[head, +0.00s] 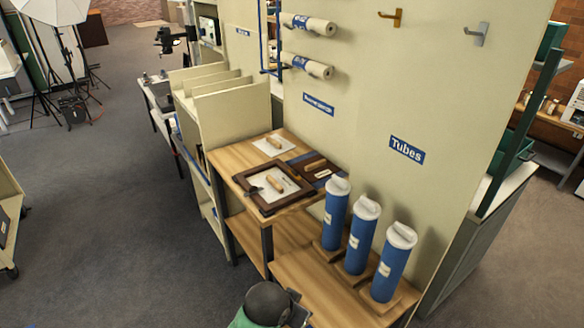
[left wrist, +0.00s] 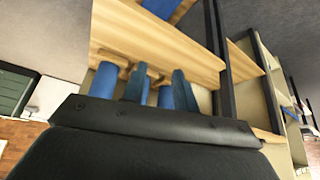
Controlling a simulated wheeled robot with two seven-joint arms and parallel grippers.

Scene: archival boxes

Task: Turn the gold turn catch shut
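I cannot make out a gold turn catch in either view. Three blue tubes with white caps stand upright in a row on the lower wooden bench in the head view: the left tube (head: 336,217), the middle tube (head: 361,240) and the right tube (head: 391,266). My left gripper (left wrist: 158,72) shows in the left wrist view with its two fingers apart and nothing seen between them but tubes and shelf beyond. In the head view part of an arm of mine shows at the bottom edge, in front of the lower bench. My right gripper is not seen.
White rolls (head: 310,25) and two hooks, one orange (head: 392,17), are on the panel above. Open grey floor (head: 120,220) lies left.

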